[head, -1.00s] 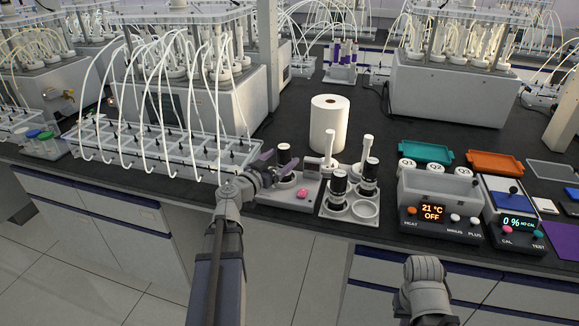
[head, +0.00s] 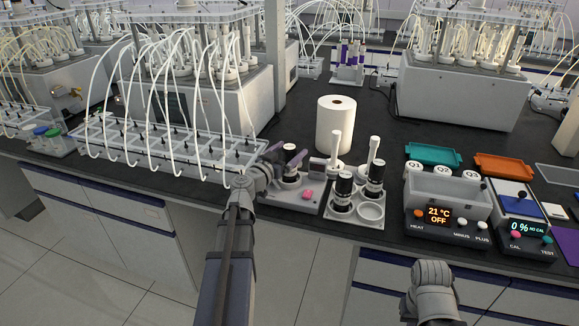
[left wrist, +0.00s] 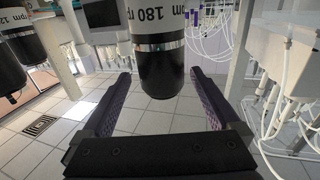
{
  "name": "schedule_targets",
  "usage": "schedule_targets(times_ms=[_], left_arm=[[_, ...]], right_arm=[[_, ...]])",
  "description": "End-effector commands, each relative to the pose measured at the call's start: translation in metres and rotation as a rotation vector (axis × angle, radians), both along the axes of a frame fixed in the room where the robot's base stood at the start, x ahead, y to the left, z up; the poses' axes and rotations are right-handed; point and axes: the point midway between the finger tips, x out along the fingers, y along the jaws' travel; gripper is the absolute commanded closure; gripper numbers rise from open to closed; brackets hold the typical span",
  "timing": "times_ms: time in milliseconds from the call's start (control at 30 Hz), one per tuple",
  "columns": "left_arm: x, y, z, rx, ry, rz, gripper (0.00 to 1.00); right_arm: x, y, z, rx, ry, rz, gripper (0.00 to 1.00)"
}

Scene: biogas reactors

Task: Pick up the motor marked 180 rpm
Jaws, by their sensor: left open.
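The motor marked 180 rpm (left wrist: 160,70) is a cylinder with a white label band and a black rounded end in the left wrist view. It stands between the two spread fingers of my left gripper (left wrist: 160,92), with clear gaps at both sides. In the head view this motor (head: 290,152) is upright over the grey station with a pink button, partly covered by the purple fingers of my left gripper (head: 286,160). The left gripper is open. My right arm shows at the bottom right of the head view, but its fingers cannot be made out.
Two dark motors (head: 344,184) (head: 376,175) stand in the white holder (head: 341,216) beside the station (head: 283,197). A paper roll (head: 335,127) is behind the station, a tube rack (head: 165,150) left, and a heater (head: 447,210) right.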

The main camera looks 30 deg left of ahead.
Motion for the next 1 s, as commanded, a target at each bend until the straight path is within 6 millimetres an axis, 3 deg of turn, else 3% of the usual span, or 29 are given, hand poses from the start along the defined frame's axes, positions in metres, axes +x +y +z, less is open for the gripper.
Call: schedule_targets(times_ms=[200,467,1000], left_arm=[[0.035,0.003,-0.001,0.0,0.0,-0.002,0.04],[0.038,0.001,-0.001,0.0,0.0,-0.001,0.04],[0.038,0.001,-0.001,0.0,0.0,-0.001,0.62]], right_arm=[[0.0,0.0,-0.001,0.0,0.0,0.0,1.0],[0.0,0.0,-0.001,0.0,0.0,0.0,1.0],[0.0,0.0,-0.001,0.0,0.0,0.0,1.0]])
